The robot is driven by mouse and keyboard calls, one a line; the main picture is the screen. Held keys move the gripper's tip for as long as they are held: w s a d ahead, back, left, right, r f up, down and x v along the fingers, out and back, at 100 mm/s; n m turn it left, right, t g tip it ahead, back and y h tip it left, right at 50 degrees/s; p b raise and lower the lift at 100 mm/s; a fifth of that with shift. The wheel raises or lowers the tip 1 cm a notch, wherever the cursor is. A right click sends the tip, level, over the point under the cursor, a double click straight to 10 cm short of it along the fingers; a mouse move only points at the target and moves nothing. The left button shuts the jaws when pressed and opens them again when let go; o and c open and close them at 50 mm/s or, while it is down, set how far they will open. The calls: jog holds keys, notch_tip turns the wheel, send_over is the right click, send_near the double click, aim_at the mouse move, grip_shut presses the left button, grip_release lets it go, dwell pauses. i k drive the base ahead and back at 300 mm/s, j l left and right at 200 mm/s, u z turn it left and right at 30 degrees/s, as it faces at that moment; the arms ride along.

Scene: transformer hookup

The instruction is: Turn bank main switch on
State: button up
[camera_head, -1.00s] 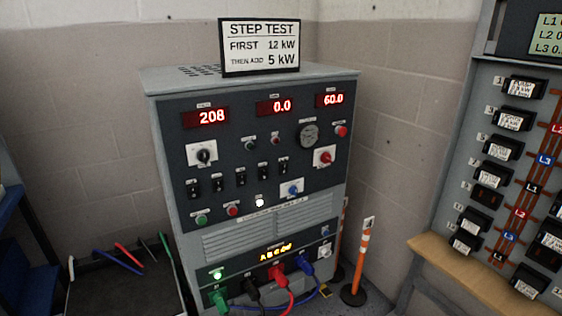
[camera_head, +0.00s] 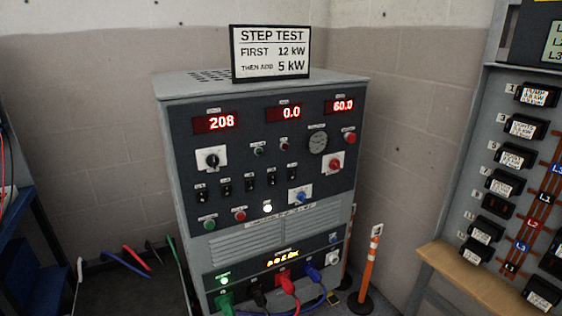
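A grey load bank cabinet (camera_head: 180,150) with a dark front panel stands in the corner. Its red displays read 208 (camera_head: 215,122), 0.0 (camera_head: 286,112) and 60.0 (camera_head: 341,104). A black rotary knob (camera_head: 212,160) on a white plate is at the panel's left. A red rotary knob (camera_head: 337,163) is at the right, and a blue one (camera_head: 299,197) is lower. A row of several black toggle switches (camera_head: 248,184) runs between them. The labels are too small to read, so I cannot tell which is the main switch. My gripper is not in view.
A STEP TEST sign (camera_head: 271,53) on top reads first 12 kW, then add 5 kW. Green, black, red and blue plugs (camera_head: 285,282) fill the bottom sockets. An orange-white post (camera_head: 368,270) stands at right, beside a breaker panel (camera_head: 520,160) and wooden ledge (camera_head: 470,275).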

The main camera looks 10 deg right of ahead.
aim_at(335, 164)
jog(key=i+l, duration=0.35)
jog(key=l, duration=0.2)
jog(key=i+l+z, duration=0.1)
jog(key=i+l, duration=0.25)
jog(key=l, duration=0.2)
